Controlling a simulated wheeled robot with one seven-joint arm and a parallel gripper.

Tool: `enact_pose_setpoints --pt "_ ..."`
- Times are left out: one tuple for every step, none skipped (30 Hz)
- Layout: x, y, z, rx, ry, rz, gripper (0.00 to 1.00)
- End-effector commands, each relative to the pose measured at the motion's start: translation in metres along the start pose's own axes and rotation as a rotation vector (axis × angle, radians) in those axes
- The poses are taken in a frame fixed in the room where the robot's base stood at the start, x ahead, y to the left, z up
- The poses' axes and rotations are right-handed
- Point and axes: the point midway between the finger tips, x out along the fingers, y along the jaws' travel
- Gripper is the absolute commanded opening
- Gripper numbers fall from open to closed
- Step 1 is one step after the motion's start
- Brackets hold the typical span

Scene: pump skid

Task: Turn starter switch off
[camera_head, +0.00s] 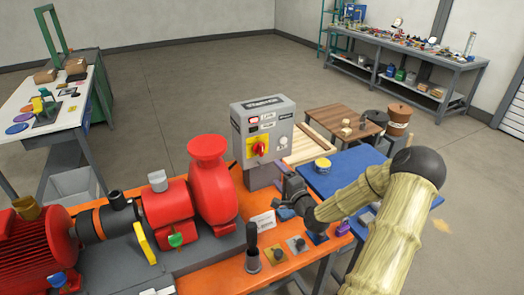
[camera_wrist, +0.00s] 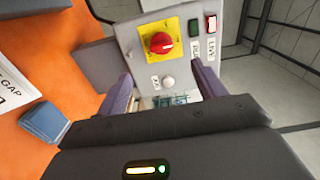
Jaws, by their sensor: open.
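The grey starter box (camera_head: 284,122) stands on a post at the right end of the orange skid. Its switch is a red rotary knob (camera_head: 259,149) on a yellow plate. In the wrist view the red knob (camera_wrist: 161,43) lies beyond my fingers, toward the top, with a white button (camera_wrist: 168,82) beside the plate. Whether the knob points to on or off is too small to tell. My gripper (camera_head: 289,186) is open and empty, low and to the right of the box, apart from the knob. Its two fingers (camera_wrist: 163,92) show in the wrist view.
A red pump (camera_head: 210,185) and red motor (camera_head: 35,250) fill the left of the skid. A small white sign (camera_head: 263,221), a dark cylinder (camera_head: 252,250) and a purple padlock (camera_head: 342,228) are near my gripper. A blue-topped table (camera_head: 350,170) stands behind my arm.

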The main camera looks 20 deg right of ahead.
Motion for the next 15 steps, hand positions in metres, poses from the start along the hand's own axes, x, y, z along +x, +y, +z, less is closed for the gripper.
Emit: enact_pose_setpoints --pt "0.007 -0.002 -0.003 -0.001 0.005 -0.001 0.69" --pt "0.011 -0.003 -0.004 -0.001 0.007 -0.001 0.69" --pt "0.017 -0.002 -0.006 -0.001 0.01 0.0 0.69" --pt "0.022 -0.003 -0.008 -0.001 0.013 0.0 0.69" --pt "0.027 -0.003 -0.009 -0.001 0.015 0.0 0.69" --pt "0.034 -0.003 -0.009 -0.001 0.016 0.0 0.69" --pt "0.039 -0.003 -0.01 -0.001 0.017 0.0 0.69" --pt "0.044 -0.002 -0.01 -0.001 0.017 0.001 0.69" --pt "0.051 -0.003 -0.011 -0.002 0.017 0.0 0.69" --pt "0.056 -0.003 -0.011 -0.001 0.018 -0.001 0.69" --pt "0.06 -0.003 -0.011 -0.001 0.018 0.0 0.69" --pt "0.067 -0.003 -0.011 0.0 0.018 0.0 0.69" --pt "0.072 -0.003 -0.011 0.0 0.018 0.0 0.69" --pt "0.077 -0.003 -0.012 -0.001 0.019 -0.001 0.69" --pt "0.083 -0.003 -0.011 0.0 0.018 0.0 0.69"
